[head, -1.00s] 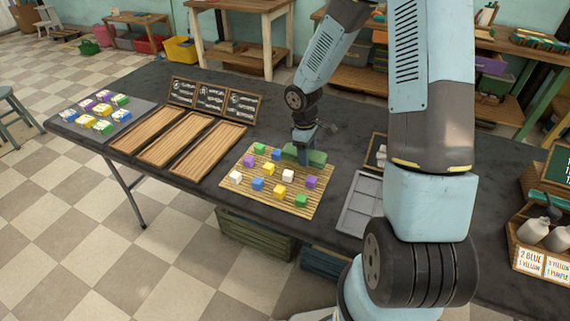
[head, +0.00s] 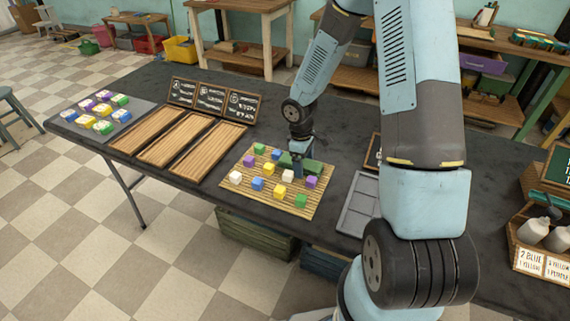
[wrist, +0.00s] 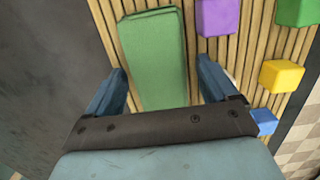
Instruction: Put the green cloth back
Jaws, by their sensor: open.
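The green cloth (head: 315,167) is a folded, oblong block at the back right of the slatted bamboo mat (head: 240,205). It also shows in the wrist view (wrist: 152,50), lying lengthwise away from me. My gripper (wrist: 163,72) is open, with one finger on each side of the cloth's near part, apart from it in the picture. How high the fingertips are above the mat is hard to tell. In the head view my gripper (head: 298,170) points down over the cloth and hides its middle.
Several coloured soap cubes (head: 268,169) stand on the mat, close to the cloth. A grey compartment tray (head: 360,205) lies to the right, partly behind my arm. Wooden trays (head: 175,138) and a grey board of cubes (head: 75,115) are to the left. Chalkboard signs (head: 212,98) stand behind.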

